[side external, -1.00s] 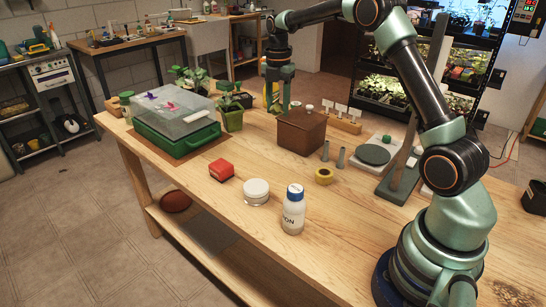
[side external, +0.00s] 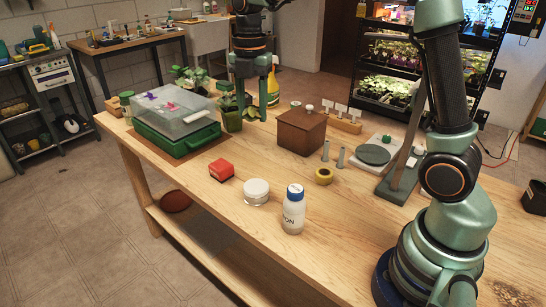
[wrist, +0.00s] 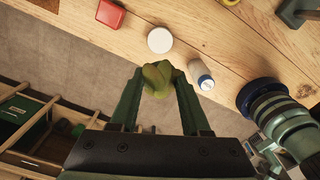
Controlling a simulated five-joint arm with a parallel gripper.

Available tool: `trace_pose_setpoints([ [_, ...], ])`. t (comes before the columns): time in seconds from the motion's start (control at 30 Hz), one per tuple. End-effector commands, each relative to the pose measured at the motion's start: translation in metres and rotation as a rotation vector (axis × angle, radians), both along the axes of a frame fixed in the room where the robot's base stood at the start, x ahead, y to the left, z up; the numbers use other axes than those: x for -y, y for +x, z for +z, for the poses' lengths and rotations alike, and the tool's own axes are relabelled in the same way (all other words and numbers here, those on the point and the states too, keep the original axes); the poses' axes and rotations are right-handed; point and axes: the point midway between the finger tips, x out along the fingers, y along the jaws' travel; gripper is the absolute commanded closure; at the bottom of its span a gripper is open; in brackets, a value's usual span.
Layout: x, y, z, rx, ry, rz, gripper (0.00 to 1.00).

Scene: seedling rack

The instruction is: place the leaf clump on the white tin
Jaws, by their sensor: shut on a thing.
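The green leaf clump (wrist: 157,77) is between the fingertips of my gripper (wrist: 157,88) in the wrist view, and my gripper is shut on it. In the side view the clump (side external: 252,112) shows between the two fingers of my gripper (side external: 251,108), by the potted seedling at the back of the bench. The white tin (side external: 256,188) is a low round jar with a pale lid, standing on the bench nearer the camera, with nothing on its lid. It also shows in the wrist view (wrist: 160,40), beyond the fingertips and apart from the clump.
A red box (side external: 221,169) stands left of the tin and a blue-capped white bottle (side external: 293,215) right of it. A yellow tape roll (side external: 324,176) and brown box (side external: 301,133) lie behind. A green propagator (side external: 175,140) is at the left.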

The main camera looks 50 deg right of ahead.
Motion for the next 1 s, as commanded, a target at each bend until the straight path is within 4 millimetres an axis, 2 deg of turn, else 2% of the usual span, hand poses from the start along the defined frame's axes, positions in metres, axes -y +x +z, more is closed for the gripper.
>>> trace_pose_setpoints([
  [0.5,0.0,-0.001,-0.122,-0.007,0.0,0.0,1.0],
  [0.6,0.0,-0.001,-0.137,-0.004,0.0,0.0,1.0],
  [0.83,0.0,-0.001,-0.155,-0.004,0.0,0.0,1.0],
  [1.0,0.0,-0.001,-0.18,-0.005,0.0,0.0,1.0],
])
